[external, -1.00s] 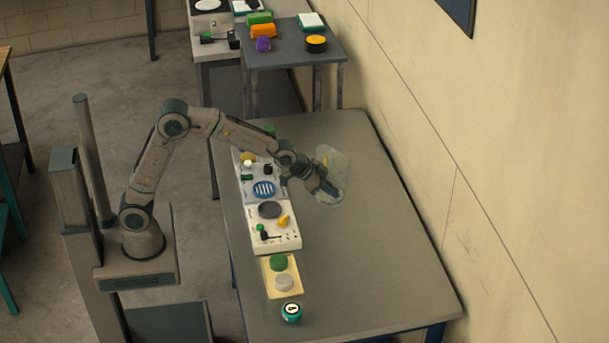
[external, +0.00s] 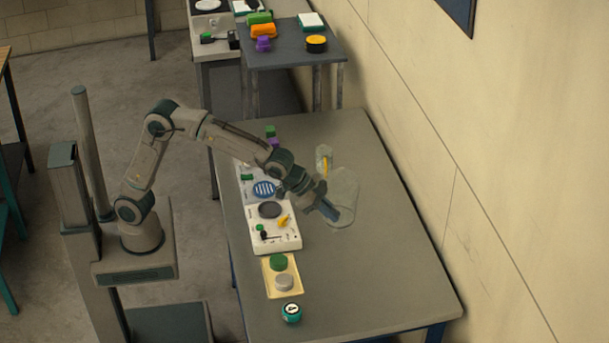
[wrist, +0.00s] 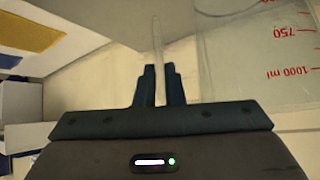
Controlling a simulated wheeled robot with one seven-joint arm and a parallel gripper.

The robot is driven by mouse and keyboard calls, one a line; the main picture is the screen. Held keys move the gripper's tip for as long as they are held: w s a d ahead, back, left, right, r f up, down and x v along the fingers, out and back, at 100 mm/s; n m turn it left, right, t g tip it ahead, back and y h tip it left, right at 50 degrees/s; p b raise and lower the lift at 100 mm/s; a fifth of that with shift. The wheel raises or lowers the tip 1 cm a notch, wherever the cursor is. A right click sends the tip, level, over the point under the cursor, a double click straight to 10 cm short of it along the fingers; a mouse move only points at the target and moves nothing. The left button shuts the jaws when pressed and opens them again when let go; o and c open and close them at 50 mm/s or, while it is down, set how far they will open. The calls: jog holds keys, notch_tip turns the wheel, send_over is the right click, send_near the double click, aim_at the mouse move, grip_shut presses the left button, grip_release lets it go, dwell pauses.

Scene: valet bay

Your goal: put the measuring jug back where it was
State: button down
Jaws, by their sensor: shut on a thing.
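The measuring jug (external: 346,188) is clear and see-through, over the right part of the grey table. My gripper (external: 329,208) is at its near left side, shut on a thin pale upright part of it, which looks like the handle. In the wrist view, this strip stands between the fingers (wrist: 158,88). The jug's wall with red marks, 750 and 1000 ml, fills the upper right of the wrist view (wrist: 250,65). I cannot tell whether the jug's base touches the table.
A small clear container with something yellow in it (external: 323,158) stands just behind the jug. White panels (external: 270,235) with knobs and discs run along the table's left side. The table's right front is bare.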

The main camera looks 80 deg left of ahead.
aim_at(351, 218)
jog(key=w+a+f, duration=0.2)
jog(key=w+a+f+p, duration=0.1)
jog(key=w+a+f, duration=0.1)
jog(key=w+a, duration=0.1)
jog(key=w+a+f+p, duration=0.1)
jog(key=w+a+f, duration=0.1)
jog(key=w, duration=0.1)
jog(key=shift+w+a+f, duration=0.25)
jog(key=shift+f, duration=0.15)
jog(key=shift+f+p, duration=0.3)
jog(key=shift+f, duration=1.7)
jog(key=shift+f, duration=0.25)
jog(key=c, duration=1.5)
grip_release()
jog(key=shift+r, duration=0.1)
jog(key=shift+r, duration=0.25)
jog(key=b+v, duration=0.2)
jog(key=v, duration=1)
jog(key=shift+s+f, duration=0.1)
jog(key=shift+f, duration=0.05)
